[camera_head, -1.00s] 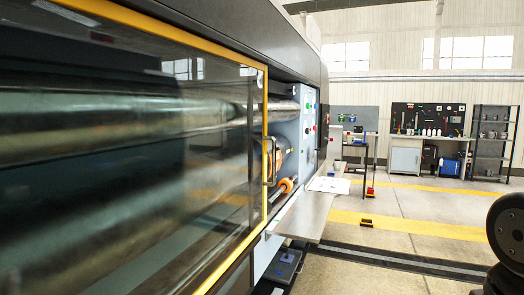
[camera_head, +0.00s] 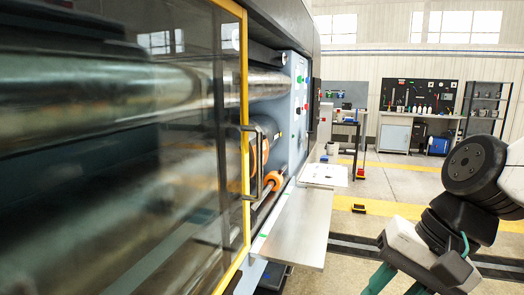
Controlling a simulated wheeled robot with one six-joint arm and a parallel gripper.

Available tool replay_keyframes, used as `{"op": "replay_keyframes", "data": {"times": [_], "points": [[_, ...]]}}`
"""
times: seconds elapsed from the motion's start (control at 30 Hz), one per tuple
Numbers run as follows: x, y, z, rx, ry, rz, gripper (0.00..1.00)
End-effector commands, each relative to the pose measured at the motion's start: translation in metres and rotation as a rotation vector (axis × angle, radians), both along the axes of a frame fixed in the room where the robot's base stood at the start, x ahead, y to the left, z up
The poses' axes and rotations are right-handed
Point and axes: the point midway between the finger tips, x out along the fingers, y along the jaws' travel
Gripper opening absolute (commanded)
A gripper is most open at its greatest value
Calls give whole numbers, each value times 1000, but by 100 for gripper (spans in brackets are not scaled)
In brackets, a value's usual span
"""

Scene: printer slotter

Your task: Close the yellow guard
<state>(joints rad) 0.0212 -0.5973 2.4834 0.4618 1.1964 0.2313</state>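The yellow guard (camera_head: 245,75) is a large clear panel in a yellow frame on the left side of the head view. A dark vertical handle (camera_head: 259,168) is on its right edge. To the right of that edge is an opening, where a metal roller (camera_head: 268,83) and orange-ended rollers (camera_head: 273,181) show uncovered. My gripper (camera_head: 388,289) is at the lower right, well apart from the handle. Its teal fingers are cut off by the bottom edge, so the fingertips are hidden. I see nothing held in it.
A metal shelf (camera_head: 302,228) juts out below the opening, with papers (camera_head: 324,173) at its far end. A control panel with buttons (camera_head: 299,95) stands right of the opening. Workbenches (camera_head: 398,118) and a shelf rack (camera_head: 486,105) are far back. The floor between is mostly clear.

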Motion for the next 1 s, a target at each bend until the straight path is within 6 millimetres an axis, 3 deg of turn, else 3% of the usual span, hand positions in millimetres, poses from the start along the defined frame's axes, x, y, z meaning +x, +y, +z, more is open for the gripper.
{"op": "replay_keyframes", "data": {"times": [0.1,0.2,0.33,0.5,0.6,0.77,1.0], "points": [[45,61,26,314,131,-218,32],[90,99,54,578,271,-421,32],[154,123,87,890,468,-672,32],[222,125,114,1192,682,-906,32],[246,120,121,1298,760,-982,32],[264,120,126,1366,809,-1026,32],[282,150,126,1366,808,-1027,32]]}}
